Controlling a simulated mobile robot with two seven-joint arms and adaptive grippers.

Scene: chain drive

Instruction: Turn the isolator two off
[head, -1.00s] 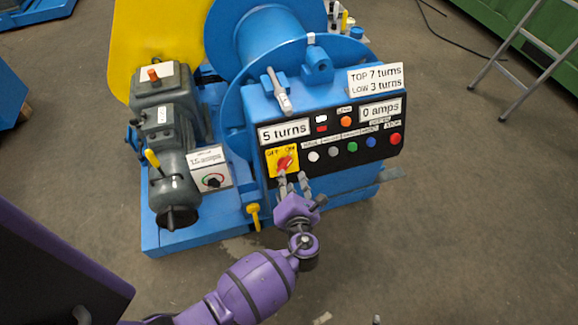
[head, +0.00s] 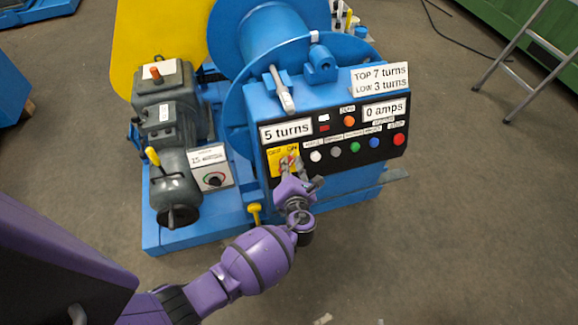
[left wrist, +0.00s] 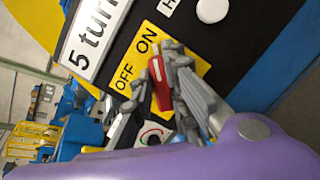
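The isolator, a yellow plate (head: 275,159) marked OFF and ON with a red rotary handle, sits at the left end of the black control panel. In the left wrist view the plate (left wrist: 132,68) and red handle (left wrist: 157,72) show up close. My left gripper (head: 291,164) is at the handle, with its grey fingers (left wrist: 163,88) close on either side of it. They appear shut on it. The fingers hide part of the handle and plate, and the handle's exact pointing direction is hard to tell. My right gripper is not in view.
Coloured buttons (head: 355,146) run along the panel right of the isolator. A "5 turns" label (head: 286,131) sits above it. A smaller dial box (head: 212,180) and grey motor (head: 174,187) stand to the left. A yellow lever (head: 254,212) is below. The floor in front is clear.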

